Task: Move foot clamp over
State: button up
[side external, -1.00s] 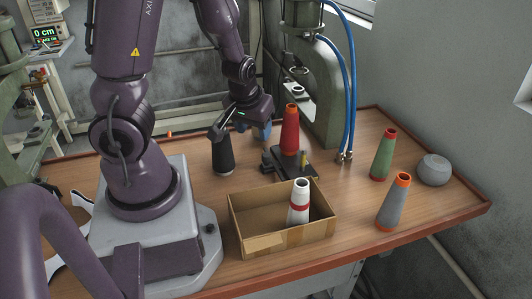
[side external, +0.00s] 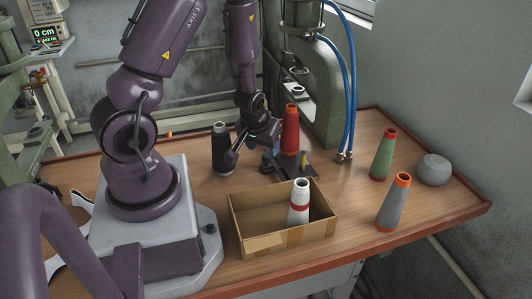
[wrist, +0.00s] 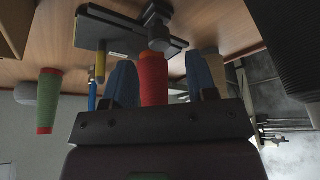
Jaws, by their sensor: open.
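A dark flat plate (side external: 298,170) with a blocky clamp-like part lies on the table behind the cardboard box; I take it as the foot clamp, but cannot be sure. In the wrist view the plate (wrist: 122,38) is at the top, with the dark round clamp part (wrist: 158,30) at its right end and a yellow pin (wrist: 100,64) beside it. My gripper (side external: 249,158) is open, just left of the plate and above the table. In the wrist view its blue fingertips (wrist: 161,76) stand apart, with the red cone (wrist: 153,72) seen between them; nothing is gripped.
A black cone (side external: 221,150) stands left of my gripper, the red cone (side external: 291,132) behind the plate. An open cardboard box (side external: 283,238) holds a white cone (side external: 299,205). Green (side external: 383,158) and grey (side external: 392,205) cones and a grey round object (side external: 434,169) stand right. A press (side external: 325,105) stands behind.

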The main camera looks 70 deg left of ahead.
aim_at(267, 155)
jog(key=shift+x, duration=2.15)
